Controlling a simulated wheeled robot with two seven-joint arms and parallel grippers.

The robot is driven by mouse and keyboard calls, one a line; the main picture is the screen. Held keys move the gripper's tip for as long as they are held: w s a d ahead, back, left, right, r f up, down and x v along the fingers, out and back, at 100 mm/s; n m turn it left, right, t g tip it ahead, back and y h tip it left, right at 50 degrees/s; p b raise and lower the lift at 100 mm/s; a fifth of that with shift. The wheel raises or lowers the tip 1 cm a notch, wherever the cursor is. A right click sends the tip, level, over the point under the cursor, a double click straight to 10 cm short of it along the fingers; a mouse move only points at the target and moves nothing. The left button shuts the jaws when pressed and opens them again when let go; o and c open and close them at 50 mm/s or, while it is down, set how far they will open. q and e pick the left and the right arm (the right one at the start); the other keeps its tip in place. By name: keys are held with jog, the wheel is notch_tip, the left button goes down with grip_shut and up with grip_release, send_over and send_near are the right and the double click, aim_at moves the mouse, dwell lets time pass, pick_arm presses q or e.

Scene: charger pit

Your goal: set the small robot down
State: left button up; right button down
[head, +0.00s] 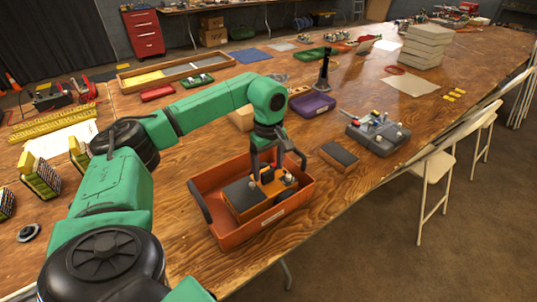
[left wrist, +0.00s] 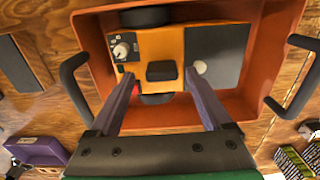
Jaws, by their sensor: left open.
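The small robot (head: 243,198) is an orange box with a dark grey panel, knobs and black wheels. It sits inside an orange-red bin (head: 262,237) with black handles at its ends. In the left wrist view the small robot (left wrist: 208,42) shows from above, with a black block on its top, inside the bin (left wrist: 255,103). My left gripper (head: 275,168) is over the small robot, pointing down. In the left wrist view its open fingers (left wrist: 158,82) stand apart on either side of the black block; I cannot tell whether they touch it. My right gripper is not in view.
A dark-topped box (head: 340,157) and a grey device with knobs (head: 378,135) stand right of the bin. A purple tray (head: 312,105) lies behind. A long wooden tray (head: 175,72) is farther back. Bare tabletop (head: 165,195) lies left of the bin.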

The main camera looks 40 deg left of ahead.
pick_arm(q)
notch_tip(320, 180, up, 10)
dwell(0.5)
